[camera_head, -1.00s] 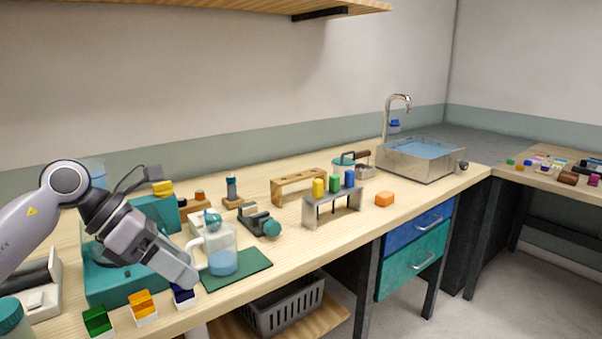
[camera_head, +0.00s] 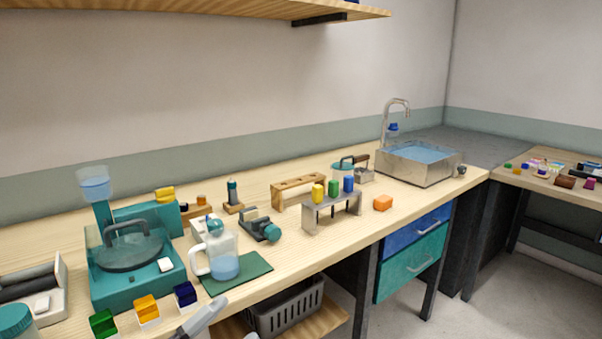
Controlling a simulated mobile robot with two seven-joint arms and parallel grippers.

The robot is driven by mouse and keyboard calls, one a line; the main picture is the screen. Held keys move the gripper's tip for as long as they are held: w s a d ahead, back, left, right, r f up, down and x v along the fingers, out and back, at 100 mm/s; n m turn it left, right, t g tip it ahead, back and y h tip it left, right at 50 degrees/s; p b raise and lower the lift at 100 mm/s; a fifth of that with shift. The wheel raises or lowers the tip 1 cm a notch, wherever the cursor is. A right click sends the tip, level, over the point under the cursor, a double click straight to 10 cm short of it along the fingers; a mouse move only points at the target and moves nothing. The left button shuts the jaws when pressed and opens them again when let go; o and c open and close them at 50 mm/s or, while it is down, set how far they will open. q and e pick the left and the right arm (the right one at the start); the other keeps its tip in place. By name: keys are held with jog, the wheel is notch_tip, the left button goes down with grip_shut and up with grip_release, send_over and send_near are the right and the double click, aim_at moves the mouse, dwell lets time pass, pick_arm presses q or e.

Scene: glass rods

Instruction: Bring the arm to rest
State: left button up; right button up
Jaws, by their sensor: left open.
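My left gripper (camera_head: 222,322) shows only in part at the bottom edge of the head view. Its light grey fingers stand apart with nothing between them, low in front of the bench's front edge. The rest of the left arm is out of the picture. A glass jug (camera_head: 223,251) with blue liquid stands upright on a dark green mat (camera_head: 258,266), above and apart from the gripper. My right gripper is not in view.
The wooden bench (camera_head: 330,237) carries a teal machine (camera_head: 134,288), a grey rack with coloured pieces (camera_head: 333,202), an orange block (camera_head: 383,203) and a sink (camera_head: 418,161). Coloured blocks (camera_head: 147,309) line the front left edge. A grey basket (camera_head: 287,311) sits below.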

pick_arm(q)
jog(key=s+a+f+n+g+y, duration=0.1)
jog(key=s+a+f+n+y, duration=0.2)
jog(key=s+f+n, duration=0.3)
jog(key=s+a+f+n+g+y+p, duration=0.1)
jog(key=s+f+n+y, duration=0.4)
jog(key=f, duration=0.5)
jog(key=s+a+f+n+g+y, duration=0.3)
jog(key=s+a+f+n+y, duration=0.2)
jog(key=f+n, duration=0.3)
jog(key=shift+s+f+n, duration=0.2)
jog(key=shift+s+n, duration=0.2)
jog(key=shift+s, duration=0.45)
